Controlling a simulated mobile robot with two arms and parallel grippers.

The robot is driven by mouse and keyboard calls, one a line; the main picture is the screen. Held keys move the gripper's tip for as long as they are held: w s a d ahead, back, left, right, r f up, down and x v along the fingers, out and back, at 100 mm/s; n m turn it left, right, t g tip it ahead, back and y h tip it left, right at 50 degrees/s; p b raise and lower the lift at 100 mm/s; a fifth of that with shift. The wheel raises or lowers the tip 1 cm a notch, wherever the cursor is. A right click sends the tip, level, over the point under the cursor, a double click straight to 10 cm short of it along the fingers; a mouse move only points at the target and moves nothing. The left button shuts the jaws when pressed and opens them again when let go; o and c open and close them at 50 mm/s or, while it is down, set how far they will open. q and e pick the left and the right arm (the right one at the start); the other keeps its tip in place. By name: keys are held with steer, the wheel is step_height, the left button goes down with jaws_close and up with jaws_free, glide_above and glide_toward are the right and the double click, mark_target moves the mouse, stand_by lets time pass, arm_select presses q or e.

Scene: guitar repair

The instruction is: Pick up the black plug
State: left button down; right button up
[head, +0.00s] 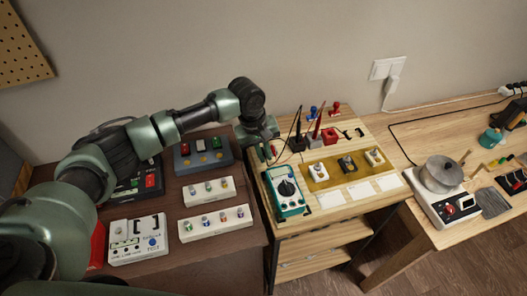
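A small black plug-like piece (347,163) sits on the yellow tray (318,184) on the light wooden bench, between two similar white pieces (318,169) (374,157). My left gripper (268,152) points down at the bench's back left corner, left of the tray and apart from the black piece. Its fingers are small and dark here, and I cannot tell whether they are open or hold anything. My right gripper is not in view.
A teal multimeter (286,191) lies left of the tray, with probes standing behind it. A dark table (182,265) at left holds several boxes with buttons. A metal pot (441,174) stands on the right bench. White cards (358,190) lie before the tray.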

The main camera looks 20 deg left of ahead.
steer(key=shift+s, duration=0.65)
arm_select(q)
steer(key=shift+r, duration=0.15)
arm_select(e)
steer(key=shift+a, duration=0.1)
